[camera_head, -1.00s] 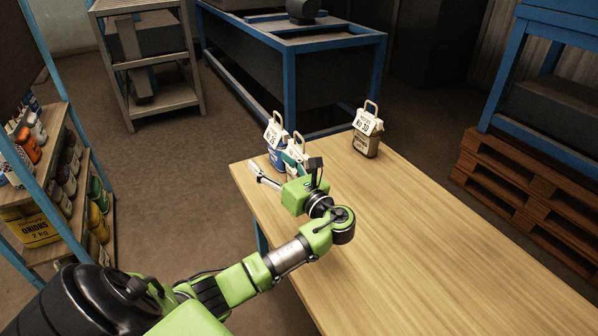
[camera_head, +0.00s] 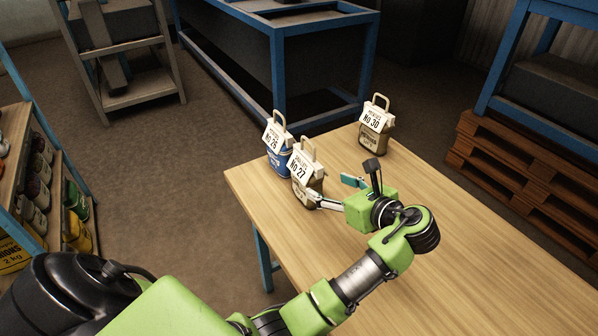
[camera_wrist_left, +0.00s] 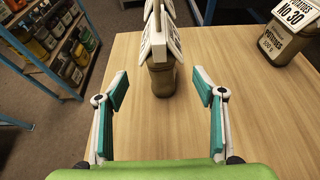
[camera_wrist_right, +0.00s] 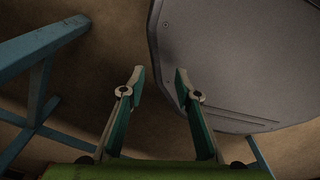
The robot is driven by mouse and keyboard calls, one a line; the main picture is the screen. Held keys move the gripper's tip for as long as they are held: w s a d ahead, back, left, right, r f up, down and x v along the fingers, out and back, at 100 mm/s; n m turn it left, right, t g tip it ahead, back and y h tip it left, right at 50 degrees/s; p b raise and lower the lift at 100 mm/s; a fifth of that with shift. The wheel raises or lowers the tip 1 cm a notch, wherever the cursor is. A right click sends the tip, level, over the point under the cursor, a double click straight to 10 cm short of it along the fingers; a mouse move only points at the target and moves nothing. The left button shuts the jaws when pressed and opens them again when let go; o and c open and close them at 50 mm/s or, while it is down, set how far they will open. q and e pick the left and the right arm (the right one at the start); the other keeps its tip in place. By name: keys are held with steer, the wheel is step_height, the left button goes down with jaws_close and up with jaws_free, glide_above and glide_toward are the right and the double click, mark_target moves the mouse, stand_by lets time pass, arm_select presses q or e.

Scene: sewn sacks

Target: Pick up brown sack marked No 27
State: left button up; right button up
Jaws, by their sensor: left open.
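The brown sack marked No 27 (camera_head: 311,187) stands upright near the table's far left corner, with a white tag and a handle loop on top. In the left wrist view, a brown sack (camera_wrist_left: 162,82), seen edge-on to its tag, stands ahead between the finger lines, beyond the tips. My left gripper (camera_head: 332,190) is open, to the right of sack No 27, its fingers pointing at it. Its two fingers show apart and empty in the left wrist view (camera_wrist_left: 161,90). My right gripper (camera_wrist_right: 160,80) is open and empty, away from the table top.
The blue sack No 26 (camera_head: 277,158) stands close behind and left of No 27. Another brown sack, No 30 (camera_head: 373,138), stands further right at the back. The wooden table (camera_head: 470,235) is otherwise clear. A grey panel (camera_wrist_right: 240,60) is near my right gripper.

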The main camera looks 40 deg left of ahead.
mark_target(319, 181)
arm_select(q)
steer(key=x, duration=0.6)
steer(key=shift+w+a, duration=0.1)
steer(key=shift+a, duration=0.1)
steer(key=x, duration=0.6)
steer(key=shift+d+f, duration=0.2)
steer(key=shift+f, duration=0.1)
steer(key=shift+d+r, duration=0.1)
arm_select(e)
steer(key=shift+s+d, duration=0.35)
arm_select(q)
steer(key=c, duration=1.6)
steer(key=shift+c, duration=0.5)
arm_select(e)
steer(key=shift+d, duration=0.4)
